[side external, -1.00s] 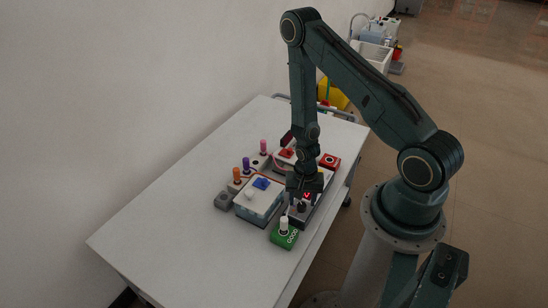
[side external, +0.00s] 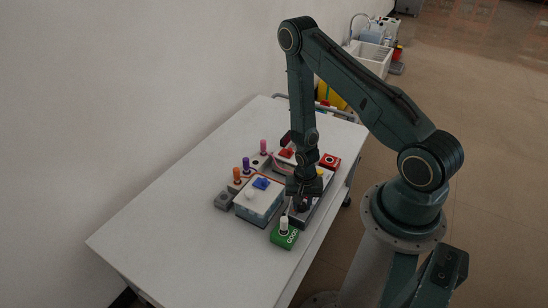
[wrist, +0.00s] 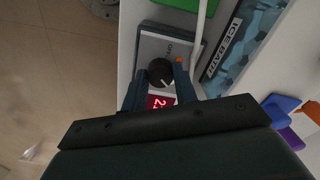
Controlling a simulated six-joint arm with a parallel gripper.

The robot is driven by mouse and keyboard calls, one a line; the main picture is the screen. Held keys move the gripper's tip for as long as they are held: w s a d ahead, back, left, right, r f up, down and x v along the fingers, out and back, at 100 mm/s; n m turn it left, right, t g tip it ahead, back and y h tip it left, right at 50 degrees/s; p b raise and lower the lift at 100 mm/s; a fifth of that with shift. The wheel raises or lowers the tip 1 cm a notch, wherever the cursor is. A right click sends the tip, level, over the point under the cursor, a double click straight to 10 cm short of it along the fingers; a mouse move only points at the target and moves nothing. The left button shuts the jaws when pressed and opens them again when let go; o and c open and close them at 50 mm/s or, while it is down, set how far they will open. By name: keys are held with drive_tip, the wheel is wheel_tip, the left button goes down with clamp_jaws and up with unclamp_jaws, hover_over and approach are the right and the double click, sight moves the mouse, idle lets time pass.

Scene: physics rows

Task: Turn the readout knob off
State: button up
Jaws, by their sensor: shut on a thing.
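The readout box (wrist: 150,47) is a grey unit with a black round knob (wrist: 160,72) and a lit red display (wrist: 157,101), partly covered by my gripper. The knob's white mark points down and right, toward the display side.
The ice bath box (side external: 257,201) with a blue top piece stands close to the left of my gripper. A green block (side external: 284,237) with a white peg is just in front. Orange (side external: 237,175) and purple pegs stand behind. The front left of the table (side external: 170,245) is clear.

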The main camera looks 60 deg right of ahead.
drive_tip(key=shift+n, duration=0.4)
drive_tip(key=n, duration=1.8)
drive_tip(key=shift+d+n, duration=0.1)
drive_tip(key=shift+n, duration=0.3)
drive_tip(key=n, duration=0.4)
drive_tip(key=shift+n, duration=0.3)
drive_tip(key=o, duration=1)
drive_tip(key=shift+c, duration=0.2)
